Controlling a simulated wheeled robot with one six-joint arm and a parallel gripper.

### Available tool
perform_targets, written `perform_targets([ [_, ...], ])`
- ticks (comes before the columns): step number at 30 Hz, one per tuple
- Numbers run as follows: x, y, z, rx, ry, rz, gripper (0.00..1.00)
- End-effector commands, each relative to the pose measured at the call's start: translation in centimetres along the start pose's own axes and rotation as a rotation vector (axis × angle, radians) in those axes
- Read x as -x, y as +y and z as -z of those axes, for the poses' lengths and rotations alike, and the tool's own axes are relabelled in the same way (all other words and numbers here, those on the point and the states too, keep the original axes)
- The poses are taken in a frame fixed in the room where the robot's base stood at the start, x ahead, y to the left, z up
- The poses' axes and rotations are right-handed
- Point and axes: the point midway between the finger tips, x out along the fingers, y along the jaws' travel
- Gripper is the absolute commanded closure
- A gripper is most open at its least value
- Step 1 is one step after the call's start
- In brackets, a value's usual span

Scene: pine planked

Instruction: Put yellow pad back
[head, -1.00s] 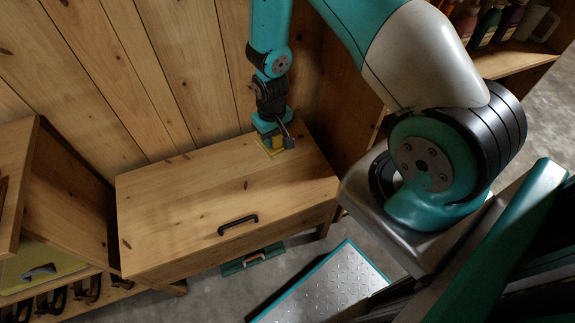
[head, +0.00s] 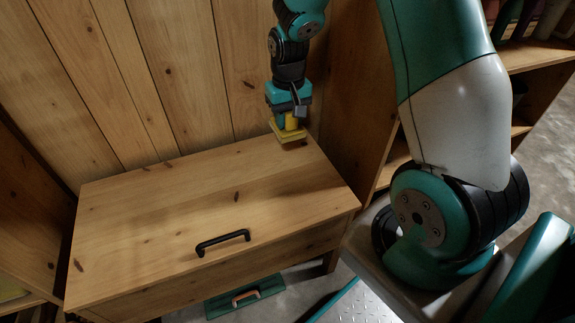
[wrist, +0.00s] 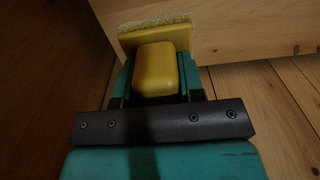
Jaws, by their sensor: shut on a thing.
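My gripper (head: 291,119) is shut on the yellow pad (head: 287,136), near the back right corner of the wooden chest (head: 215,196). The pad has a flat yellow plate and a blocky yellow handle, which sits between my fingers. In the wrist view the handle of the yellow pad (wrist: 155,69) fills the space between the fingers, with its plate and a rough, paler edge beyond it. The pad looks slightly above the chest top; whether it touches the wood I cannot tell.
The chest lid has a black handle (head: 223,242). A green float with an orange-brown handle (head: 245,297) lies on the floor in front. A plank wall (head: 160,80) stands behind the chest, and wooden shelving (head: 535,60) is at the right. Most of the chest top is clear.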

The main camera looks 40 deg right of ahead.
Motion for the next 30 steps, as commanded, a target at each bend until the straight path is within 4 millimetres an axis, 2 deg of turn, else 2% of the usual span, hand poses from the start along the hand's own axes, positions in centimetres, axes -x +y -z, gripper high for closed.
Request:
perform_targets([
  [1, -2.1, 0.0, -0.1, 0.000, -0.005, 0.000, 0.86],
  [3, -4.1, 0.0, -0.1, 0.000, -0.005, 0.000, 0.86],
  [9, -8.2, 0.0, 0.0, 0.001, 0.000, 0.000, 0.86],
  [16, -9.8, 0.0, 0.1, 0.001, 0.002, 0.000, 0.86],
  [23, -13.3, 0.0, 0.0, 0.001, 0.000, 0.000, 0.86],
  [30, -13.4, 0.0, 0.1, 0.001, 0.003, 0.000, 0.86],
])
